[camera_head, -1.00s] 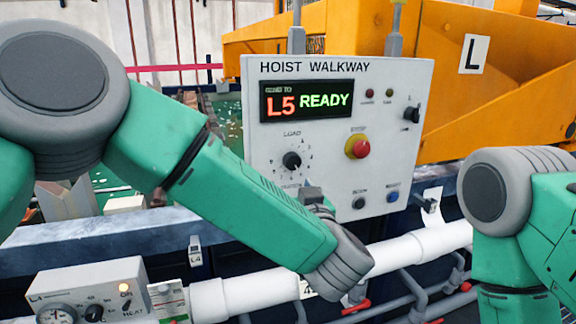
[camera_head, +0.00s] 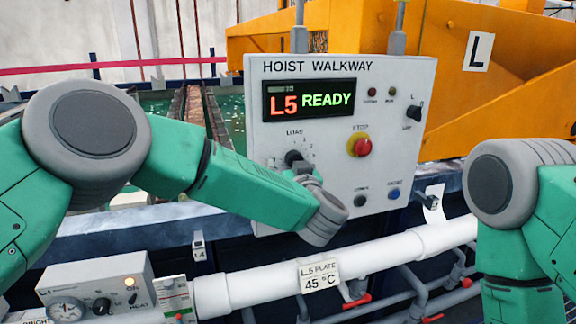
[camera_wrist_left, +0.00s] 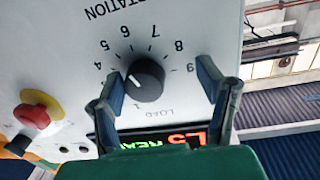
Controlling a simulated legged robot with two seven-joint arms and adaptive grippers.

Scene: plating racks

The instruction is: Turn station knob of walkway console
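The walkway console (camera_head: 325,137) is a white panel with a display reading L5 READY. Its black station knob (camera_head: 294,157) sits left of centre, partly covered by my left gripper (camera_head: 303,169), most of which my wrist hides. In the left wrist view the knob (camera_wrist_left: 144,80) shows upside down, ringed by numbers, its white mark on its left side. My left gripper (camera_wrist_left: 160,72) is open, one finger on each side of the knob, with visible gaps. I cannot tell how deep the fingertips reach. My right arm is at the right edge; its gripper is out of view.
A red stop button (camera_head: 360,145) on a yellow base, a small selector (camera_head: 413,111) and a blue button (camera_head: 393,194) share the panel. A white pipe (camera_head: 400,258) runs below. A heater box (camera_head: 95,287) stands lower left. An orange hoist (camera_head: 500,60) is behind.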

